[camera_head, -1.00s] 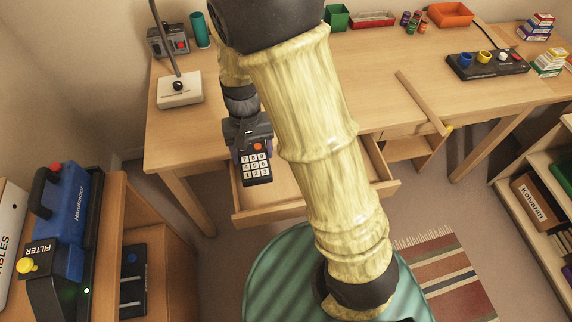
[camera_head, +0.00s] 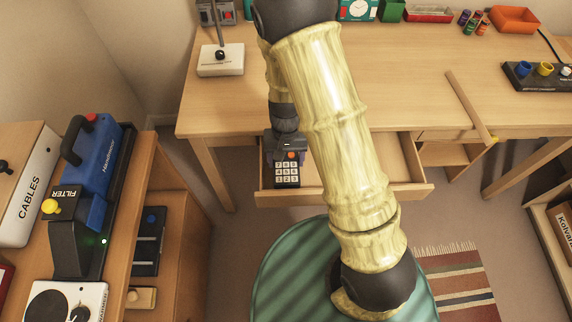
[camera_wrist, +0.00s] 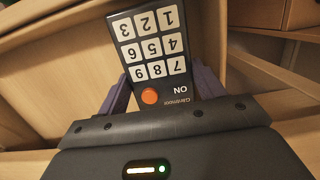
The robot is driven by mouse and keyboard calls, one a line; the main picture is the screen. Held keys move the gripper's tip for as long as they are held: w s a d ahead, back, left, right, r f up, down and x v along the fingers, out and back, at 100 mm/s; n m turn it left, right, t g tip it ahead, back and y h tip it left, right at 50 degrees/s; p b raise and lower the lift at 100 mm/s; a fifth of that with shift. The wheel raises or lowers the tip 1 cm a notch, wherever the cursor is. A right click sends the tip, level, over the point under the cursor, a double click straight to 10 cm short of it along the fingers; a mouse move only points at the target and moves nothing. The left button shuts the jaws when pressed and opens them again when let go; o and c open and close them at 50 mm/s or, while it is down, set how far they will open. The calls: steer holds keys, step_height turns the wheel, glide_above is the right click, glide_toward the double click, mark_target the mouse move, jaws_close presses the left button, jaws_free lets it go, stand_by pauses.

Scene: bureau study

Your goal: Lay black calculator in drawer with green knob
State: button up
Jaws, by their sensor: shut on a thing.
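The black calculator (camera_head: 287,172) has white number keys and an orange button. My gripper (camera_head: 287,152) is shut on its upper end, with a finger on each side. The wrist view shows the calculator (camera_wrist: 157,60) between the two fingers (camera_wrist: 160,92). It is over the left part of an open desk drawer (camera_head: 312,178), inside the drawer's outline. I cannot tell whether it touches the drawer floor. My arm covers the middle of the drawer, and no green knob shows on it.
A wooden bar (camera_head: 470,105) lies near the desk's front edge. A white lamp base (camera_head: 221,60) stands at the left. A shelf with a blue machine (camera_head: 98,165) is at the far left.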

mark_target(286, 166)
steer(key=shift+f+b, duration=0.4)
steer(key=shift+f, duration=1.55)
steer(key=shift+f, duration=0.1)
steer(key=o, duration=1.2)
steer(key=shift+c, duration=0.2)
steer(key=r, duration=0.4)
steer(key=w+r+p, duration=0.1)
steer(key=r, duration=0.3)
steer(key=r+p, duration=0.1)
steer(key=r, duration=0.3)
steer(key=shift+w, duration=0.4)
steer(key=shift+d, duration=0.1)
